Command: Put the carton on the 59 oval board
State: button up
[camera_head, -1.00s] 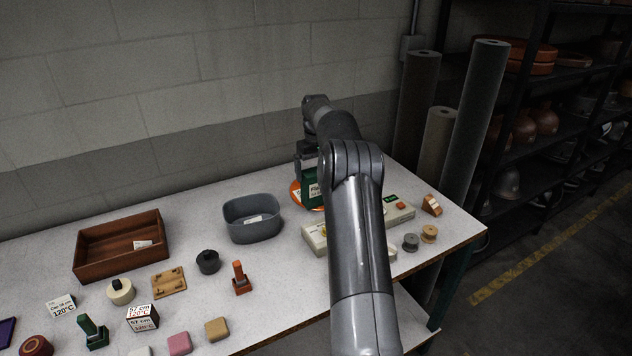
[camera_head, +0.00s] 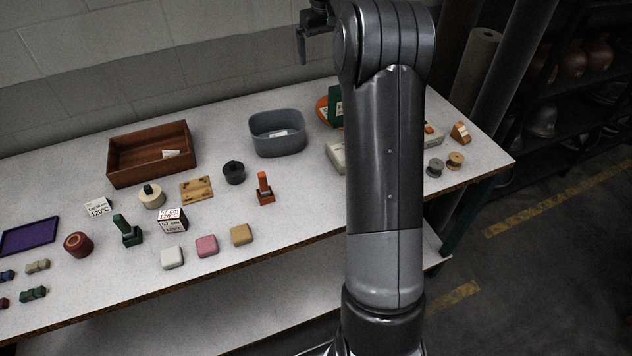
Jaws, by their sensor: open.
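A dark green carton (camera_head: 334,108) stands upright at the back of the table, just left of my arm. An orange board (camera_head: 322,108) with a rounded edge shows at its left; the carton appears to stand on it. My arm hides the right part of both, and I cannot read a 59 there. My gripper (camera_head: 302,50) is open at the top of the view, raised above and left of the carton, apart from it. Nothing shows between its fingers.
A grey tub (camera_head: 278,146) and a brown wooden box (camera_head: 112,170) stand left of the carton. A pale device (camera_head: 336,152) lies in front of it, partly behind my arm. Blocks, stamps and label cubes (camera_head: 172,222) fill the left front.

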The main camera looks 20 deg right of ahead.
jog(key=s+a+r+t, duration=0.1)
jog(key=s+a+r, duration=0.2)
jog(key=s+a, duration=0.55)
jog(key=s+a+r+t, duration=0.1)
jog(key=s+a+r, duration=0.35)
jog(key=s, duration=0.75)
jog(key=s+a+f+t, duration=0.1)
jog(key=s+a+f, duration=0.1)
jog(key=s, duration=0.4)
jog(key=s+a+f, duration=0.2)
jog(key=s+f, duration=0.2)
jog(key=s, duration=0.3)
jog(key=s+a+f+t, duration=0.1)
jog(key=s+a+f, duration=0.1)
jog(key=s+f, duration=0.2)
jog(key=s, duration=0.3)
jog(key=shift+t+y, duration=0.3)
